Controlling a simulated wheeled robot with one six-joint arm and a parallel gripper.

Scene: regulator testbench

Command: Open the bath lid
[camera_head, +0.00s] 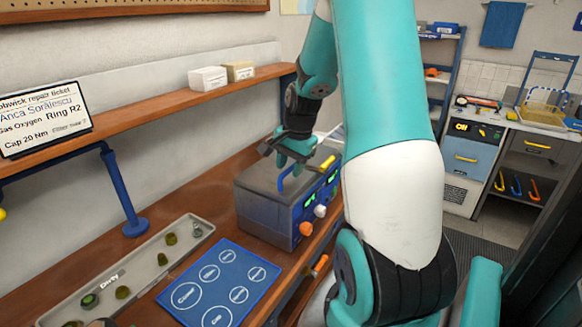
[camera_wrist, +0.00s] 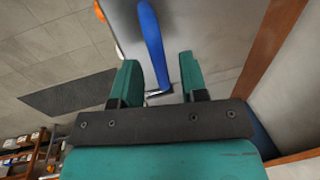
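The bath (camera_head: 265,208) is a grey box with a blue control panel and knobs on its right side, standing on the wooden bench. Its flat grey lid (camera_head: 258,178) lies closed on top. A blue bar handle (camera_head: 286,183) stands on the lid and also shows in the wrist view (camera_wrist: 152,40). My gripper (camera_head: 291,160) is over the lid at the handle. In the wrist view its two teal fingers (camera_wrist: 158,72) are apart, with the handle between them and a gap on each side. Contact with the handle is not visible.
A blue mat with white circles (camera_head: 213,285) and a grey tray of small parts (camera_head: 147,262) lie left of the bath. A shelf (camera_head: 150,112) with two small boxes (camera_head: 208,79) runs along the wall behind.

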